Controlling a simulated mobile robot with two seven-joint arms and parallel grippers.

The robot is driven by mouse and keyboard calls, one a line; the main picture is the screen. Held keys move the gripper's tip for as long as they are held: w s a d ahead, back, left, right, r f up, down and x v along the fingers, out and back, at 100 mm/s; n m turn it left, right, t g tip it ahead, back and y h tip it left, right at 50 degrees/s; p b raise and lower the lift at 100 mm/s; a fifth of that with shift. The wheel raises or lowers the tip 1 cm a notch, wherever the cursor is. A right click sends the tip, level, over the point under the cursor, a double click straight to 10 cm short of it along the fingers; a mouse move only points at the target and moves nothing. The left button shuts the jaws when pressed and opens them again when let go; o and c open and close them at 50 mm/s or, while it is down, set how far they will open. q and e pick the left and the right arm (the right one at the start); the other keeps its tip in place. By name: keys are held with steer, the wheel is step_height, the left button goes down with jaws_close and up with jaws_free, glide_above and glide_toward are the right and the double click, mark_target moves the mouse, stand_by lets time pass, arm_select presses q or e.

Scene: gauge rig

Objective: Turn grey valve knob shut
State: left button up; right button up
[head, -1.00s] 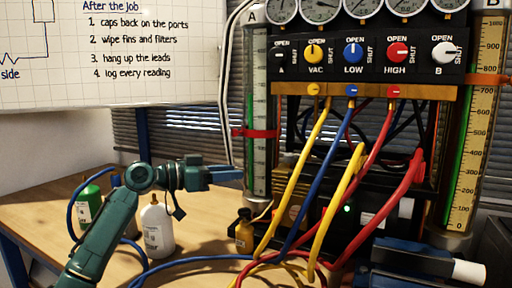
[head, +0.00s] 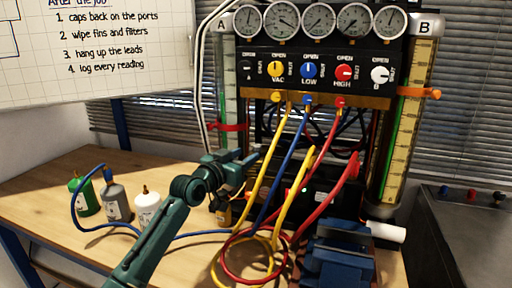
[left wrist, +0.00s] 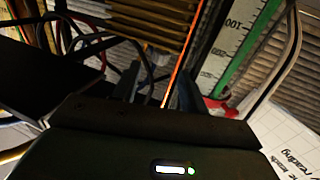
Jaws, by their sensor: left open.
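The valve panel (head: 325,62) carries a row of knobs under the gauges. The knob at its left end, by the A side (head: 247,68), looks dark grey or black; its pointer is too dim to read. The knob at the right end, marked B (head: 380,74), is white to light grey. Yellow, blue and red knobs sit between them. My left gripper (head: 250,168) is open and empty, below and in front of the panel's left end, apart from every knob. In the left wrist view its fingers (left wrist: 160,90) point toward the rig's dark lower part. My right gripper is not in view.
Yellow, blue and red hoses (head: 285,150) hang below the panel and loop over the bench. Several bottles (head: 147,208) stand at left. A blue vise-like device (head: 335,258) is at front right. A graduated tube (head: 405,130) stands right of the panel.

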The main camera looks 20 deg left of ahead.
mark_target(255, 149)
arm_select(q)
steer(key=x, duration=0.6)
steer(key=shift+w+d, duration=0.15)
steer(key=shift+w, duration=0.25)
steer(key=shift+w+d, duration=0.1)
steer(key=shift+w, duration=0.05)
steer(key=shift+c, duration=0.3)
